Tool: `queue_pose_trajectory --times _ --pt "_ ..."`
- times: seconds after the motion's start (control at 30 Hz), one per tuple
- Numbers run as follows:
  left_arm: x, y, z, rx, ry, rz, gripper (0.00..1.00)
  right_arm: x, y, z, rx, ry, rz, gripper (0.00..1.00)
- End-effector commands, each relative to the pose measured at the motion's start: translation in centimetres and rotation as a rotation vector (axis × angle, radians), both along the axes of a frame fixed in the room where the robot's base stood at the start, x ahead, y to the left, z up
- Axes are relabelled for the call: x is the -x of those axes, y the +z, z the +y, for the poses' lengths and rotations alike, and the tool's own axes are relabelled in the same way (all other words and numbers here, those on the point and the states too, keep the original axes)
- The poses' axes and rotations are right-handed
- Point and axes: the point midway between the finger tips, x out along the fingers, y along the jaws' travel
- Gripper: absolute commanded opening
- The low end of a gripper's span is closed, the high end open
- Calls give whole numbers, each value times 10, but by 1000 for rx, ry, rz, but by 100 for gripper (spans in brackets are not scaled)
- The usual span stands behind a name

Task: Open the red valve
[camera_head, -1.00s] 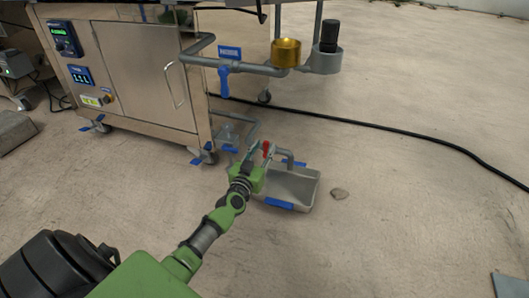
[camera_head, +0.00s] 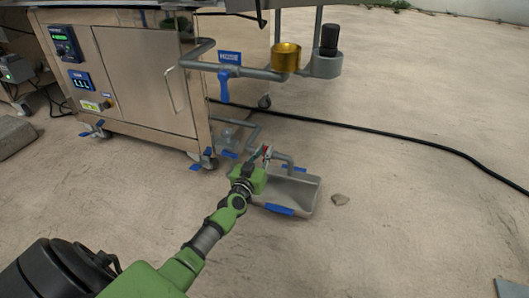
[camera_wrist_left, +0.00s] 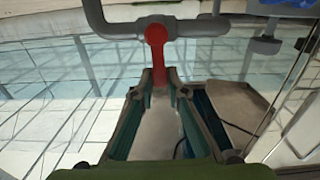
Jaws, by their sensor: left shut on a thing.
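The red valve (camera_wrist_left: 157,45) is a red lever handle on a grey pipe (camera_wrist_left: 203,27), seen close in the left wrist view. In the head view only a small bit of its red shows, low beside the machine above the grey tray. My left gripper (camera_head: 264,155) is at the valve. In the left wrist view its fingers (camera_wrist_left: 160,79) are shut on the lower end of the red handle, one on each side. The fingers and green gripper body hide part of the handle in the head view. My right gripper is not in view.
A grey tray (camera_head: 309,199) with blue labels stands on the floor right of the gripper. A steel cabinet (camera_head: 145,80) on casters is at left. A blue valve handle (camera_head: 224,88) hangs from an upper pipe. A black cable (camera_head: 370,128) crosses the open floor at right.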

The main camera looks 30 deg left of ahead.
Motion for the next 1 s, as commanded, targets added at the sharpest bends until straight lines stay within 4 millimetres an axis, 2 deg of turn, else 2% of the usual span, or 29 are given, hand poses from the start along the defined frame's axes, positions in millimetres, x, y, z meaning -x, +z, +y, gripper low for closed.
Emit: queue_pose_trajectory --times 0.27,1.0 --pt "2 -2 9 154 -1 -36 0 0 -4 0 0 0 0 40" --pt "10 -25 41 830 1 -198 0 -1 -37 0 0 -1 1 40"
